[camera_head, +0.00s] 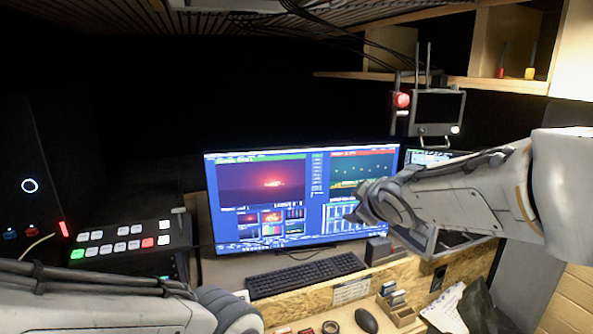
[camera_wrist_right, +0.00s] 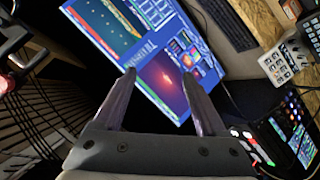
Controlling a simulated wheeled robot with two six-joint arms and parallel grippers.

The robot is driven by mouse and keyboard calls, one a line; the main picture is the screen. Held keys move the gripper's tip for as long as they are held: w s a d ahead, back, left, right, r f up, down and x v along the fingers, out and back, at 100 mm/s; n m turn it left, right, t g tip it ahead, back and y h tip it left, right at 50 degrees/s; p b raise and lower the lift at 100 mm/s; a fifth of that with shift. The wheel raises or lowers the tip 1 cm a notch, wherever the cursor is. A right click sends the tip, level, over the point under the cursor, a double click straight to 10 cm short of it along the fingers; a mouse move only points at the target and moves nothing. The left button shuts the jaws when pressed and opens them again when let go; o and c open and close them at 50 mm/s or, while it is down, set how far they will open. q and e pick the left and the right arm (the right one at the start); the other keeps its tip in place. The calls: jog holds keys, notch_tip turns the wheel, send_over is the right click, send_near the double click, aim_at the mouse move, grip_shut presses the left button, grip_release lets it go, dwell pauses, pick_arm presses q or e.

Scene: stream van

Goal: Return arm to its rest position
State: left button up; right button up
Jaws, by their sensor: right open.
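My right arm comes in from the right in the head view, raised in front of the right part of a large monitor (camera_head: 262,190). Its wrist end covers part of the screen there, and the fingers are hard to make out. In the right wrist view my right gripper (camera_wrist_right: 158,74) has its two fingers apart with nothing between them. The lit monitor (camera_wrist_right: 165,45) shows behind the fingertips. My left arm lies low along the bottom left edge in the head view; its gripper is not visible.
A keyboard (camera_head: 305,275) and mouse (camera_head: 366,320) lie on the desk below the monitor. A button panel (camera_head: 120,243) stands at left. A small device with a red light (camera_head: 402,100) hangs near the right arm, under a wooden shelf (camera_head: 500,85). Dark open space lies above the monitor.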

jog(key=s+a+f+m+g+b, duration=0.1)
jog(key=s+a+f+g, duration=0.25)
jog(key=s+f, duration=0.35)
jog(key=s+a+f+m+g+b, duration=0.1)
jog(key=s+a+f+g, duration=0.1)
jog(key=s+a+f, duration=0.35)
jog(key=s+f+g, duration=0.3)
jog(key=s+f, duration=0.1)
jog(key=s, duration=0.6)
jog(key=s+f+m+g+b, duration=0.1)
jog(key=s+f+g, duration=0.2)
jog(key=s, duration=0.8)
jog(key=shift+s+f, duration=0.3)
jog(key=shift+f, duration=0.5)
jog(key=shift+g, duration=0.25)
jog(key=shift+c, duration=0.3)
